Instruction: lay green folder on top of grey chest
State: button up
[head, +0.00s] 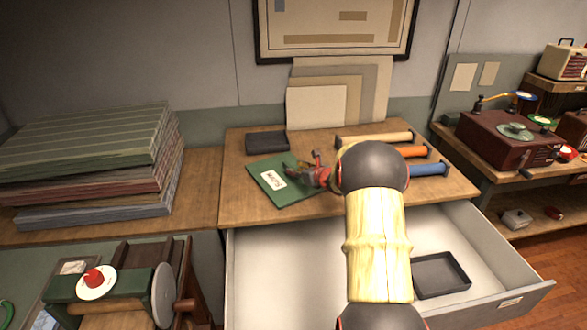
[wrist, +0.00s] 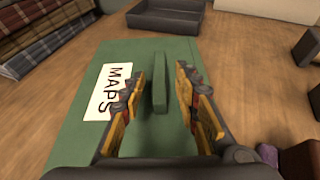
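The green folder (head: 281,181) lies flat on a wooden top in the head view, its white label facing up. In the wrist view the label on the folder (wrist: 75,135) reads MAPS, and a thin green tab (wrist: 160,95) rises from it. My gripper (wrist: 160,84) is open, one finger on each side of the tab, with gaps on both sides. In the head view my gripper (head: 310,173) is over the folder's right part and hides some of it. A light grey drawer unit (head: 275,270) stands under the wooden top, its drawer pulled open; I cannot tell whether it is the grey chest.
A dark tray (head: 267,142) sits behind the folder. Orange, blue and cream rolls (head: 428,169) lie to the right. A black tray (head: 440,274) is in the open drawer. Striped stacked boards (head: 95,165) stand at left.

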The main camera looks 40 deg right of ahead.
jog(key=p+v, duration=0.2)
jog(key=v, duration=0.7)
jog(key=shift+s+a, duration=0.1)
jog(key=shift+s, duration=0.1)
jog(key=a+r+n+g+y, duration=0.1)
jog(key=a+r+n+y, duration=0.35)
jog(key=a, duration=0.85)
jog(key=a+r+n+g+y, duration=0.1)
jog(key=a+r+n+y, duration=0.1)
jog(key=a+r+n, duration=0.9)
jog(key=s+a+f+n+g, duration=0.1)
jog(key=s+a+n+g, duration=0.1)
jog(key=s+a+n, duration=0.5)
jog(key=s+a+f+n+g, duration=0.15)
jog(key=s+a, duration=0.35)
jog(key=a, duration=0.6)
jog(key=s+a+f+n+g+h, duration=0.1)
jog(key=s+n+h, duration=0.3)
jog(key=s+n, duration=0.9)
jog(key=s+g, duration=0.1)
jog(key=s, duration=0.5)
jog(key=shift+s+n, duration=0.3)
jog(key=shift+n, duration=0.1)
jog(key=shift+f+h, duration=0.1)
jog(key=shift+h, duration=0.15)
